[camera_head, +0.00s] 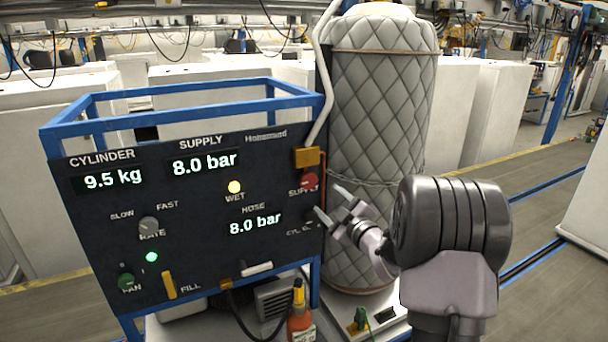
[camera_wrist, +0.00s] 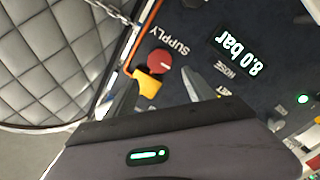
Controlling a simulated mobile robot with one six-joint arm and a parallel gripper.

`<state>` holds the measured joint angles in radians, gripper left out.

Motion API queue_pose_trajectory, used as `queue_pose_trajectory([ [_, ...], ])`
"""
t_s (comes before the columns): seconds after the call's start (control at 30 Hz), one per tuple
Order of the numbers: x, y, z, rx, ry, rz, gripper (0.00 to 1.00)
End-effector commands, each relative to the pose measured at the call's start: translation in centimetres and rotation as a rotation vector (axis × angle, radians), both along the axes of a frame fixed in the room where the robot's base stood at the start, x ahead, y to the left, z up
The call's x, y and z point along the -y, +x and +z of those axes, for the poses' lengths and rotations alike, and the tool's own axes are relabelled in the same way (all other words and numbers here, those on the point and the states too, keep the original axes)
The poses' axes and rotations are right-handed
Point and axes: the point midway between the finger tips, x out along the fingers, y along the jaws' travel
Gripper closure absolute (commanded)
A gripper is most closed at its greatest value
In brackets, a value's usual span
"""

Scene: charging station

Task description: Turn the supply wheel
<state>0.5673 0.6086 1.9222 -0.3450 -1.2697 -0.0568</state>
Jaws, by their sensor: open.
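The supply wheel (camera_head: 309,181) is a small round red knob at the right edge of the dark control panel (camera_head: 190,260), by the SUPPLY label. It also shows in the wrist view as a red disc (camera_wrist: 160,61), just beyond and between the fingertips. My gripper (camera_head: 328,202) is open and empty, to the right of the panel, with its fingers pointing toward the panel's right edge. In the wrist view the two fingers (camera_wrist: 160,74) are spread apart, and I see no clear contact with the wheel. The displays read 9.5 kg for cylinder and 8.0 bar for supply and hose.
A yellow block (camera_head: 307,157) sits close to the wheel. A tall quilted tank (camera_head: 378,110) with a chain stands right behind my gripper. A blue frame (camera_head: 200,87) surrounds the panel. An orange bottle (camera_head: 300,325) stands below. Open floor lies to the right.

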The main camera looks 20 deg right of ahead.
Motion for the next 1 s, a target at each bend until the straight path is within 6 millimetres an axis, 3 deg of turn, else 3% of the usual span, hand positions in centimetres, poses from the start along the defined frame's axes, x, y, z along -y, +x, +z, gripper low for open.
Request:
queue_pose_trajectory([
  [0.2, -0.4, 6.5, 0.4, 0.001, 0.001, 0.002, 0.38],
  [0.4, -0.5, 10.3, 0.2, 0.000, 0.001, 0.000, 0.38],
  [0.6, -0.5, 11.8, 0.2, 0.000, 0.001, 0.000, 0.38],
  [0.87, -0.5, 11.9, 0.1, 0.000, 0.001, -0.001, 0.38],
  [1.0, -0.5, 11.9, 0.1, 0.000, 0.001, -0.001, 0.66],
])
